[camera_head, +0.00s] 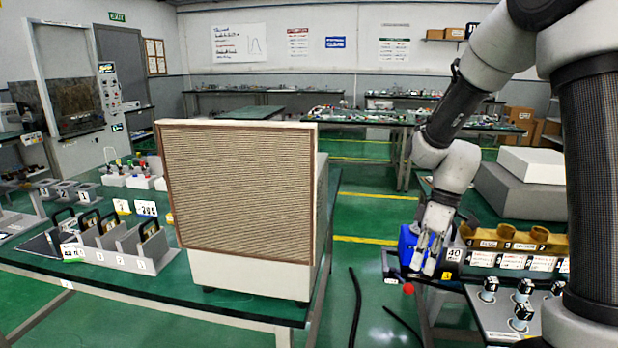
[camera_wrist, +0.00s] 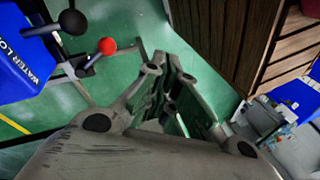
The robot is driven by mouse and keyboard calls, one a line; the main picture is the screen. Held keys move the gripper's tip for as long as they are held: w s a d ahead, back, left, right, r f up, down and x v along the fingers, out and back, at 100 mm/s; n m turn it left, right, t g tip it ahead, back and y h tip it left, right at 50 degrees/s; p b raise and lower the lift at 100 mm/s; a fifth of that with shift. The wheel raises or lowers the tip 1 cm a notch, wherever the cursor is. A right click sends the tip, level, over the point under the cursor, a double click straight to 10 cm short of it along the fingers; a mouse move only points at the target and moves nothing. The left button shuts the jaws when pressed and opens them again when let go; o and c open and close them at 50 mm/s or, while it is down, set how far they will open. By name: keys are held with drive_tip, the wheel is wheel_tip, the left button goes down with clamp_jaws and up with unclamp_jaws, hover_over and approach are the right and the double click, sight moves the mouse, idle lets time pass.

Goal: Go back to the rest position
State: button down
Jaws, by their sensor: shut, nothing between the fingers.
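My gripper (camera_head: 428,258) hangs from my arm at the right of the head view, pointing down, its fingers shut and empty. It is in front of a blue box (camera_head: 407,243) on the right-hand bench, overlapping it in the picture; I cannot tell if they touch. In the wrist view, my gripper's fingers (camera_wrist: 168,72) are over green floor. The blue box, lettered "WATER LO...", also shows there at the upper left (camera_wrist: 22,55), apart from the fingers. A lever with a red knob (camera_wrist: 107,46) is beside it; the knob also shows in the head view (camera_head: 408,289).
A large box with a tan ribbed front (camera_head: 235,190) stands on the green-topped table, left of my gripper. Brown numbered blocks (camera_head: 515,238) and small black-and-silver parts (camera_head: 522,312) sit to the right. Black cables (camera_head: 355,305) lie on the floor between the benches.

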drive_tip(key=s+d+r+m+t+h, duration=0.1)
drive_tip(key=s+d+r+m+t, duration=0.2)
drive_tip(key=s+r, duration=0.5)
drive_tip(key=s+d+r+m+t+h, duration=0.1)
drive_tip(key=s+d+r+m+t, duration=0.2)
drive_tip(key=s+d+r+m, duration=0.3)
wheel_tip(320, 180, up, 4)
drive_tip(key=shift+s+d+f+m+t+h, duration=0.15)
drive_tip(key=shift+s+f+m+t+h, duration=0.2)
drive_tip(key=shift+s+m, duration=0.8)
drive_tip(key=shift+r, duration=0.1)
